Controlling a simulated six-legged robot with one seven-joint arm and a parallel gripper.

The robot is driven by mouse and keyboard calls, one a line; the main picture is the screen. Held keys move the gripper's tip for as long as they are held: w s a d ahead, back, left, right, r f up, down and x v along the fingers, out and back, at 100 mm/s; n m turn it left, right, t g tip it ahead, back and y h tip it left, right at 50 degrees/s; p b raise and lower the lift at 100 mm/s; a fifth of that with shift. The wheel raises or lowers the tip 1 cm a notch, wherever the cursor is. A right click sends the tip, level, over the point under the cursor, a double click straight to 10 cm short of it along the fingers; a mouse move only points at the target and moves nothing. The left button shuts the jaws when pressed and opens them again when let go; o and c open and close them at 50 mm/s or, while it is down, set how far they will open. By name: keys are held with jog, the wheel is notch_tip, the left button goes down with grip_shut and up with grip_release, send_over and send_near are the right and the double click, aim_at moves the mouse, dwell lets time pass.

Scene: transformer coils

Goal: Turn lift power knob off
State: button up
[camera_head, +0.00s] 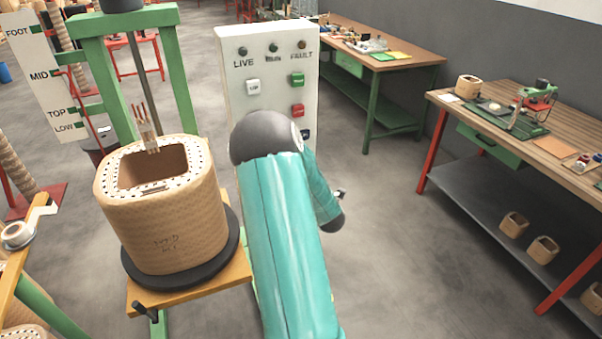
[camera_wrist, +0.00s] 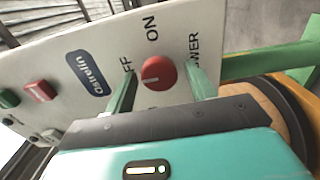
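The red round power knob (camera_wrist: 158,73) is on the pale control panel (camera_wrist: 75,65) in the wrist view. ON, OFF and POWER are printed around it. A pale line on the knob's face points toward the lower left of the picture. My gripper (camera_wrist: 160,69) is open, with one green finger on each side of the knob. There is a visible gap between the knob and each finger; I see no contact. In the head view the panel (camera_head: 235,85) stands upright, and my arm hides its lower part and the knob.
The panel carries a green button (camera_wrist: 8,98), a red button (camera_wrist: 40,91) and a blue label (camera_wrist: 85,73). A wrapped coil (camera_head: 165,225) stands on a black disc left of my arm. Workbenches (camera_head: 410,58) stand at the right, with open floor between.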

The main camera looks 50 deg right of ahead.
jog(key=shift+a, duration=0.1)
jog(key=v, duration=1.3)
jog(key=shift+s, duration=0.3)
jog(key=shift+a, duration=0.1)
